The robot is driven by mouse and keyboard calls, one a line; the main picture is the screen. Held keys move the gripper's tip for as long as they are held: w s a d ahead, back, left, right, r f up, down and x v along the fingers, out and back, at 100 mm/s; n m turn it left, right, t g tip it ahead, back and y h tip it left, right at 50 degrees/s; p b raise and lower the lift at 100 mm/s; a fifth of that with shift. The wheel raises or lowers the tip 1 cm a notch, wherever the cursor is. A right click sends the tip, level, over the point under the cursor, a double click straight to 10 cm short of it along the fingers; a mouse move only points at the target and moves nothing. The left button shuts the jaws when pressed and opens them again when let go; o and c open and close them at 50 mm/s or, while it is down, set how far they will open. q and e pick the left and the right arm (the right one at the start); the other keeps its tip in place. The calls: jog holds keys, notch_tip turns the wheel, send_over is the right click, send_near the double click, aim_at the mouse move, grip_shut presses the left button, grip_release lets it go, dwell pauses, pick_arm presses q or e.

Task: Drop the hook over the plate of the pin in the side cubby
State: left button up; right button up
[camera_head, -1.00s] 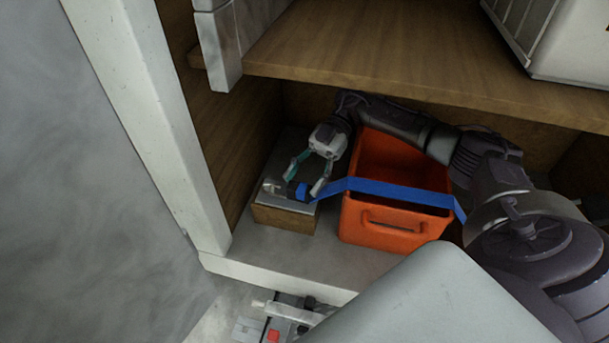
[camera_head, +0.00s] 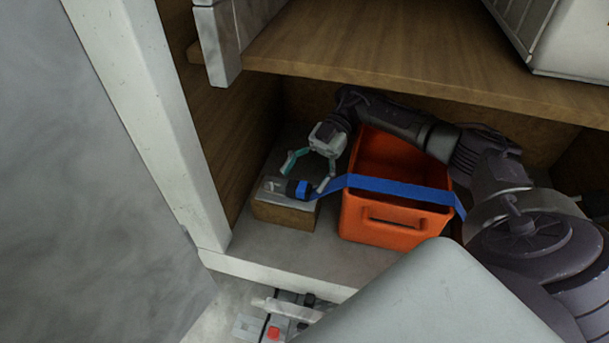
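The hook (camera_head: 296,189), a dark piece with a blue part on the end of a blue strap (camera_head: 385,187), lies at the top of a wooden block with a grey metal plate (camera_head: 272,186) in the side cubby. The hook looks to be at the plate, but I cannot tell whether it is seated over the pin. My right gripper (camera_head: 305,179) is open just above and behind the hook, its fingers spread and apart from it. My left gripper is not in view.
An orange crate (camera_head: 393,225) stands right of the block, with the strap across its front. A wooden shelf (camera_head: 400,75) hangs low above the cubby. A white post (camera_head: 150,120) bounds the left side. The grey floor before the block is clear.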

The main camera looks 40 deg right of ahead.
notch_tip(320, 180, up, 10)
dwell(0.7)
